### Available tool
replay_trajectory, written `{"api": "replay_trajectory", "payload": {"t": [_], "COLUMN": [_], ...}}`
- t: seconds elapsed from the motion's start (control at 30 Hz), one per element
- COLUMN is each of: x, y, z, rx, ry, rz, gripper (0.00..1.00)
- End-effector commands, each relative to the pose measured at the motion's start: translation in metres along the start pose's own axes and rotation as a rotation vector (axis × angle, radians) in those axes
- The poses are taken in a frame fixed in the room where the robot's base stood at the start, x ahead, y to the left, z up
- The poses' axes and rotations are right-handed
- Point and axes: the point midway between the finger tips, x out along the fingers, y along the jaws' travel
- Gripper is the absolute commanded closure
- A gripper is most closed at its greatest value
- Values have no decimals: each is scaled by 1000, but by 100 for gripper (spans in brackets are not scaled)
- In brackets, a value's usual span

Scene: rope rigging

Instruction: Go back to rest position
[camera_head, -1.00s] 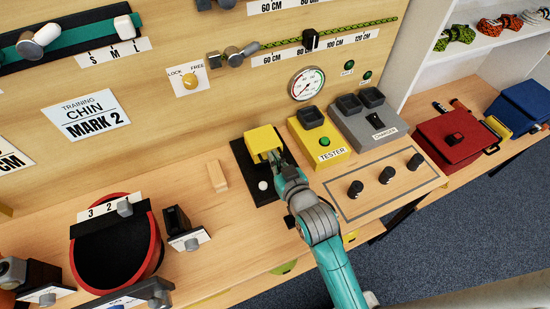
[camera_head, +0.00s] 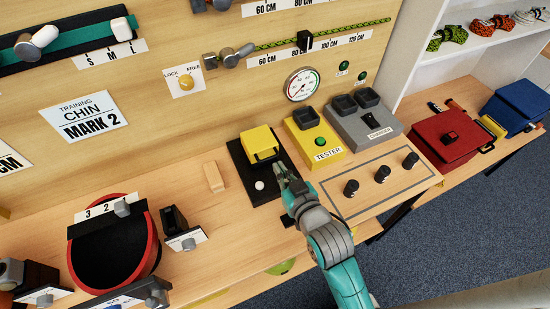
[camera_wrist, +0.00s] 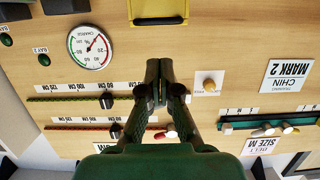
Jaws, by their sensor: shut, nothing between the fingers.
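My gripper (camera_head: 283,172) is shut and empty, just in front of the yellow block (camera_head: 262,143) on the black base plate (camera_head: 238,158). It looks apart from the block, though the exact gap is hard to judge. In the wrist view my closed fingers (camera_wrist: 159,68) are in the middle, with the upright wooden board behind them. A yellow piece (camera_wrist: 158,10) shows at the top edge of that view. My teal arm reaches in from the bottom right of the head view.
The yellow tester (camera_head: 315,138) and grey charger (camera_head: 364,120) stand right of the base plate. Several black knobs, one of them here (camera_head: 382,174), stand in front. A red-rimmed round holder (camera_head: 118,250) is at the left. A red box (camera_head: 447,140) sits farther right.

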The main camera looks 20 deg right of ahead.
Motion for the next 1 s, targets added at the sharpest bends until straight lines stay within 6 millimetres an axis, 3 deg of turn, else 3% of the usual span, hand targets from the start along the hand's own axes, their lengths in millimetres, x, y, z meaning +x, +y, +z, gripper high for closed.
{"api": "replay_trajectory", "payload": {"t": [0.23, 0.73, 0.87, 1.0], "x": [-23, -35, -57, -94], "y": [0, 0, 0, 0], "z": [9, 18, 37, 62], "rx": [0, 0, 0, -1], "ry": [-1, -4, -12, -20], "rz": [0, 0, 0, -1], "gripper": [100, 100, 100, 100]}}
